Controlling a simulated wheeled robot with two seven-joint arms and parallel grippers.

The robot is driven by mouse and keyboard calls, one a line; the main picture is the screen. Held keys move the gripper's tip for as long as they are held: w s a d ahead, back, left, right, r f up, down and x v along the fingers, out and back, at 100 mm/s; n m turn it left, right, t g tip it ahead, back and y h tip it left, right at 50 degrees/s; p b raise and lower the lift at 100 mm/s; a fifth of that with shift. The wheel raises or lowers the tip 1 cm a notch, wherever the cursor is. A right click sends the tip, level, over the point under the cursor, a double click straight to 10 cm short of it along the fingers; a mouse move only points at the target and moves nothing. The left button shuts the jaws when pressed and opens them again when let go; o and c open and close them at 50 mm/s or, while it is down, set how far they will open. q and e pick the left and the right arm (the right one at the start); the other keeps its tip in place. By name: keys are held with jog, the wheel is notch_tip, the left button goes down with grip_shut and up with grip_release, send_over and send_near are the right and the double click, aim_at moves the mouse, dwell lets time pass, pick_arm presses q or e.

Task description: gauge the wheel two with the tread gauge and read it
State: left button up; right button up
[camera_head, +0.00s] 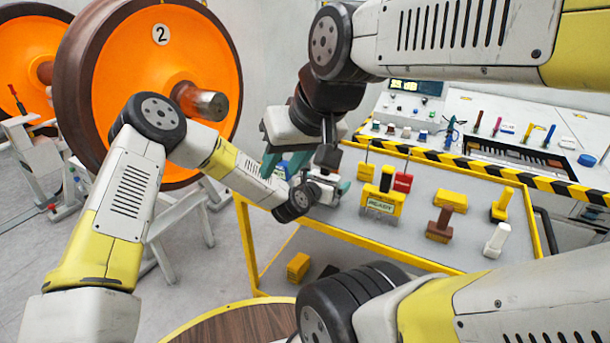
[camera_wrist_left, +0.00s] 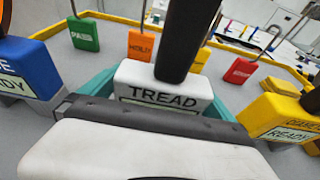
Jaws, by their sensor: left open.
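Wheel two (camera_head: 150,75) is an orange wheel with a brown rim and a "2" label, at upper left in the head view. The tread gauge (camera_wrist_left: 165,82) is a white block marked TREAD with a tall black handle, on the grey cart top. In the left wrist view, the teal fingers of my left gripper (camera_wrist_left: 160,98) stand apart on either side of it. In the head view my left gripper (camera_head: 330,188) is low at the cart's near left edge, partly hidden. My right gripper (camera_head: 285,160) hangs beside it, its teal fingers apart and seemingly empty. The gauge's reading cannot be made out.
The yellow-edged cart (camera_head: 465,262) holds a yellow READY gauge (camera_head: 381,203), brown and white tools, and several small coloured signs. A blue gauge (camera_wrist_left: 28,68) stands left of the tread gauge. A console (camera_head: 480,105) is behind. Another orange wheel (camera_head: 22,60) stands far left.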

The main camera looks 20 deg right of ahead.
pick_arm(q)
jog(key=c, duration=1.7)
jog(key=shift+r, duration=0.2)
jog(key=shift+r, duration=0.3)
notch_tip(320, 180, up, 3)
jog(key=shift+s+a+f, duration=0.1)
jog(key=shift+s, duration=0.05)
jog(key=s+a, duration=0.3)
jog(key=s, duration=0.1)
jog(key=s+a+r, duration=0.1)
jog(key=s+a, duration=0.1)
jog(key=s, duration=0.2)
jog(key=s+a, duration=0.3)
jog(key=s, duration=0.2)
jog(key=shift+a+r, duration=0.15)
jog(key=shift+a, duration=0.15)
